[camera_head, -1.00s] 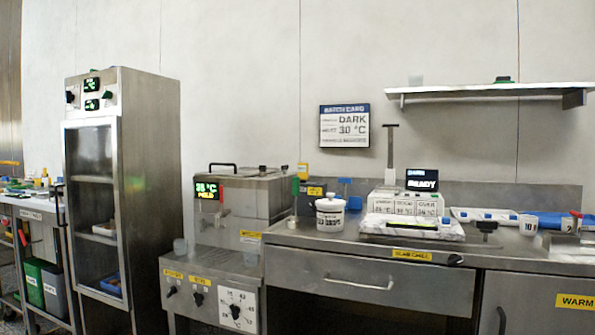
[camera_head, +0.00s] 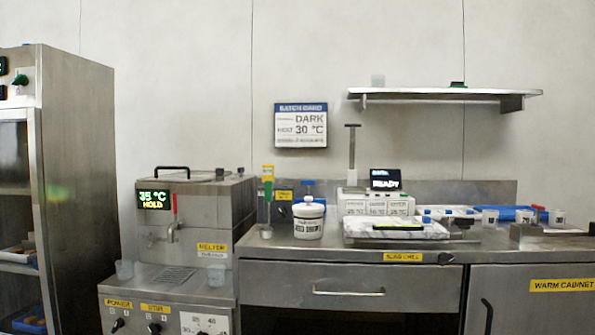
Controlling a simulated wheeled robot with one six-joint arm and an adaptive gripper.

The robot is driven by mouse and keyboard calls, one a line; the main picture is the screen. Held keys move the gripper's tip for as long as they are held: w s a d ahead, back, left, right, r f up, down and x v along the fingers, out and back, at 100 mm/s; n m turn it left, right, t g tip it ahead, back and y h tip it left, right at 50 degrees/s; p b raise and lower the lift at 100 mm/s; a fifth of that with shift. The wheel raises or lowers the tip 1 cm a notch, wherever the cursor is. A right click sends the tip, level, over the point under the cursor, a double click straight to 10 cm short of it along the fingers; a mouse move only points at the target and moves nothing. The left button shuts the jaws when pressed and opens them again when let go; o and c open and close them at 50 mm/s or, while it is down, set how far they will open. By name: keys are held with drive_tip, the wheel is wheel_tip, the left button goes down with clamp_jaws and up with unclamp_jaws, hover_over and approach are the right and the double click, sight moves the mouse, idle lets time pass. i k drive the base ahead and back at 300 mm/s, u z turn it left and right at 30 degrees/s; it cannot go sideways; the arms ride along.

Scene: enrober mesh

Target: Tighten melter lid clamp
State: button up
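The melter (camera_head: 200,225) is a steel box left of the counter, labelled MELTER, with a green display reading 35 °C HOLD. Its lid (camera_head: 185,178) lies on top with a black bar handle (camera_head: 172,168). Small dark fittings (camera_head: 220,174) show on the right of the lid top; I cannot tell which one is the clamp or how tight it is. A tap (camera_head: 172,230) with a red handle is on its front. My gripper is not in view.
A steel cabinet (camera_head: 80,190) stands at the left. A white tub (camera_head: 308,218), a marble slab (camera_head: 395,228) and small containers are on the counter (camera_head: 270,243). A shelf (camera_head: 440,93) hangs above.

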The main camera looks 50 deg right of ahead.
sight(240, 170)
drive_tip(key=z, duration=0.85)
drive_tip(key=i, duration=1.2)
drive_tip(key=u, duration=0.25)
drive_tip(key=k, duration=0.65)
drive_tip(key=z, duration=0.85)
